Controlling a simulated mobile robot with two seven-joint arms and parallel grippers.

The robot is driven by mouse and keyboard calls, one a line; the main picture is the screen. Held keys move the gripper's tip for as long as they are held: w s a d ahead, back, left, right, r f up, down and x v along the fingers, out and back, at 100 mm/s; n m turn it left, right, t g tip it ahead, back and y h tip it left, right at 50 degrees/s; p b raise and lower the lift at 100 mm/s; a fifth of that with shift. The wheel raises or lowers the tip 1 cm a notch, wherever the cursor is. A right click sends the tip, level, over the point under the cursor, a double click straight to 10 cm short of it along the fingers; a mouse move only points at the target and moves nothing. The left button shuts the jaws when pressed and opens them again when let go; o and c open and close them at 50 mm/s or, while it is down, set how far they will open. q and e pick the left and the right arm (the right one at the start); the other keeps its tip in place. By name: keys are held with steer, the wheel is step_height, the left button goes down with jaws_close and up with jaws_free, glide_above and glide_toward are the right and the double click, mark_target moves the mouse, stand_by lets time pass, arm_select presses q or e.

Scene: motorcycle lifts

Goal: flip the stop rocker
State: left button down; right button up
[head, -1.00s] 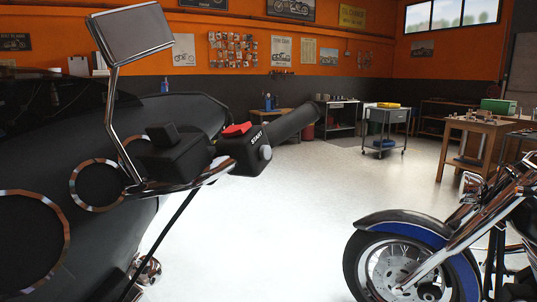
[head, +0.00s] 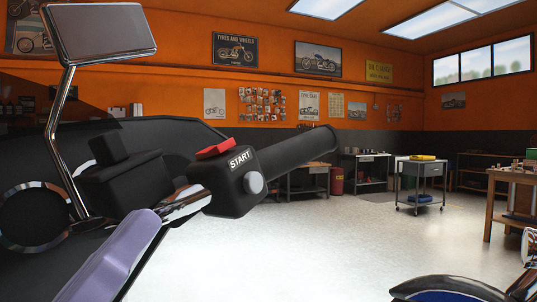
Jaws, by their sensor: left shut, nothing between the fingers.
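The red stop rocker (head: 216,149) sits on top of the black switch housing (head: 228,186) on the motorcycle's handlebar, left of centre in the head view. The housing has a white START label and a round grey button (head: 254,183) on its side. My left gripper (head: 148,222) shows as a pale purple shape coming up from the lower left. It is shut and empty. Its tip appears just left of and below the housing, in front of the chrome bar, and apart from the red rocker. My right gripper is out of view.
The black handgrip (head: 297,163) extends right from the housing. A chrome-stemmed mirror (head: 100,32) stands at upper left, with a black block (head: 125,180) below it. A blue fender (head: 455,290) shows at lower right. Open floor and a grey cart (head: 420,184) lie beyond.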

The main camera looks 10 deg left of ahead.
mark_target(214, 148)
arm_select(q)
steer(key=shift+s+a, duration=0.1)
steer(key=shift+a, duration=0.25)
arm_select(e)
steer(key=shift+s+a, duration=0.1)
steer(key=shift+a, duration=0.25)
arm_select(q)
steer(key=p+x, duration=0.3)
steer(key=x, duration=0.7)
steer(key=shift+r, duration=0.1)
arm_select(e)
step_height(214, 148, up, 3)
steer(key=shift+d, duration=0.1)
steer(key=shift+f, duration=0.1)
